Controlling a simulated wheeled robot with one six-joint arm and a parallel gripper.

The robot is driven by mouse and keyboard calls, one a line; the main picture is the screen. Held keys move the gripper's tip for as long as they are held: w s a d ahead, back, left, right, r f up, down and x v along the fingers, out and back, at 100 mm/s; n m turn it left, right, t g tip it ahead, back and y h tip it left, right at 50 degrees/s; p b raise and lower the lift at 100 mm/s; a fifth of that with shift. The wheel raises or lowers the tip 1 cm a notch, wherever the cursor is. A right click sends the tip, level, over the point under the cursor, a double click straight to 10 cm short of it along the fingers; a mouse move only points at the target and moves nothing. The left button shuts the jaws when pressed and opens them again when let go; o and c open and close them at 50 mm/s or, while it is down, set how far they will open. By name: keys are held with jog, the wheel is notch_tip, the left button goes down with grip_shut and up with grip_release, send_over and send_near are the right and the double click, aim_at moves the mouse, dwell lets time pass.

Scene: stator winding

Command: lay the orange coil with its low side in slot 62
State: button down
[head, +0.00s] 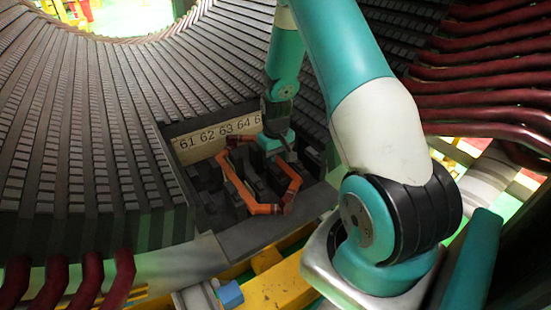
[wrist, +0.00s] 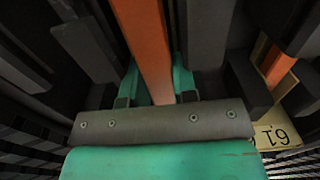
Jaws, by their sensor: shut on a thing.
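The orange coil (head: 238,180) shows in the head view as a bent, six-sided loop in front of the number strip. My gripper (head: 284,152) is at the coil's upper right side and is shut on it. In the wrist view the orange bar of the coil (wrist: 147,45) runs between the green fingers of my gripper (wrist: 158,88). Another orange length shows at the right of that view. The number strip (head: 214,136) reads 61, 62, 63, 64 and a partly hidden figure. Slot 62 lies below its number; the coil and dark blocks hide much of it, and I cannot tell whether the coil touches it.
Dark slot teeth (head: 90,130) surround the open recess on the left and above. Dark red coil ends (head: 490,75) stand at the right, with more at the lower left (head: 50,280). A yellow beam (head: 285,290) and a blue block (head: 230,294) lie below the recess.

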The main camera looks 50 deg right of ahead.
jog(key=shift+f, duration=0.2)
jog(key=c, duration=0.8)
grip_release()
jog(key=shift+r, duration=0.2)
jog(key=shift+r+p, duration=0.6)
jog(key=shift+p, duration=0.2)
notch_tip(320, 180, up, 8)
jog(key=p, duration=0.6)
jog(key=shift+f+p, duration=0.15)
jog(key=shift+p, duration=0.25)
jog(key=shift+f, duration=0.1)
